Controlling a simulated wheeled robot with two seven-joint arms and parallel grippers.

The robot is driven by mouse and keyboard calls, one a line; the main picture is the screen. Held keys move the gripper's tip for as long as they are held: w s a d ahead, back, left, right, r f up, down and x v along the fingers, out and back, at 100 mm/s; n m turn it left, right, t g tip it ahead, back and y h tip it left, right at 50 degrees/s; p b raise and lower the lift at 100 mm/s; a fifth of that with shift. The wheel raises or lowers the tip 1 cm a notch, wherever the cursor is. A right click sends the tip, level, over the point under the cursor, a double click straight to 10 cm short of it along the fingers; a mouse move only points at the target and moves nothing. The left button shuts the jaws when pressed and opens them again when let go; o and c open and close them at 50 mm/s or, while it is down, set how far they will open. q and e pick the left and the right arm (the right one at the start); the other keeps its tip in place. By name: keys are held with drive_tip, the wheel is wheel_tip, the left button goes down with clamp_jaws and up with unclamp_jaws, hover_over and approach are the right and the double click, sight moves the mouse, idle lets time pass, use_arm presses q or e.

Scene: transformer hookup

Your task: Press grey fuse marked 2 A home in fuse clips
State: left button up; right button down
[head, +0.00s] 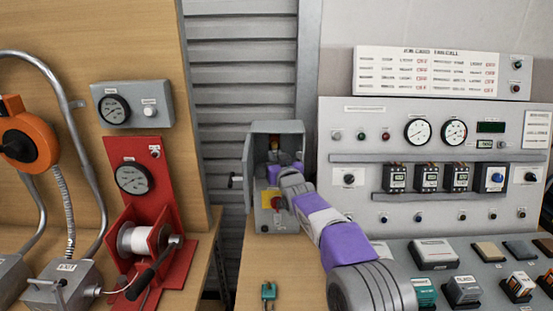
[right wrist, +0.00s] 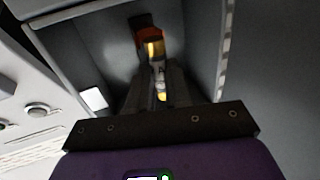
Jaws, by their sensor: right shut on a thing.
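My right gripper (head: 274,166) reaches into an open grey box (head: 278,127) in the middle of the head view. In the right wrist view my right gripper (right wrist: 157,88) is shut on a small pale fuse (right wrist: 160,73). A dark letter "A" shows on it; the rest of its marking is hidden. A brass clip (right wrist: 153,48) on a red-brown base touches or nearly touches the fuse's far end; I cannot tell whether it is fully seated. Another brass-coloured bit shows low between the fingers. My left gripper is not in view.
The box walls stand close around my right gripper. A control panel (head: 350,112) with gauges stands to the right. A red winch stand (head: 122,160) is at the left. A small green part (head: 268,291) lies on the wooden bench (head: 290,265) in front of the box.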

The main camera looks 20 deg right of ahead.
drive_tip(key=shift+w+d+r+p, duration=0.1)
drive_tip(key=shift+w+d+p, duration=0.15)
drive_tip(key=shift+w+p, duration=0.5)
drive_tip(key=shift+w+d+p, duration=0.2)
drive_tip(key=shift+w+p, duration=0.5)
drive_tip(key=c, duration=1)
unclamp_jaws()
drive_tip(key=s+b, duration=0.2)
drive_tip(key=s+a+b, duration=0.1)
drive_tip(key=s+b, duration=0.1)
drive_tip(key=b, duration=0.1)
drive_tip(key=shift+s+a+b, duration=0.2)
drive_tip(key=shift+s+b, duration=0.1)
drive_tip(key=shift+s, duration=0.05)
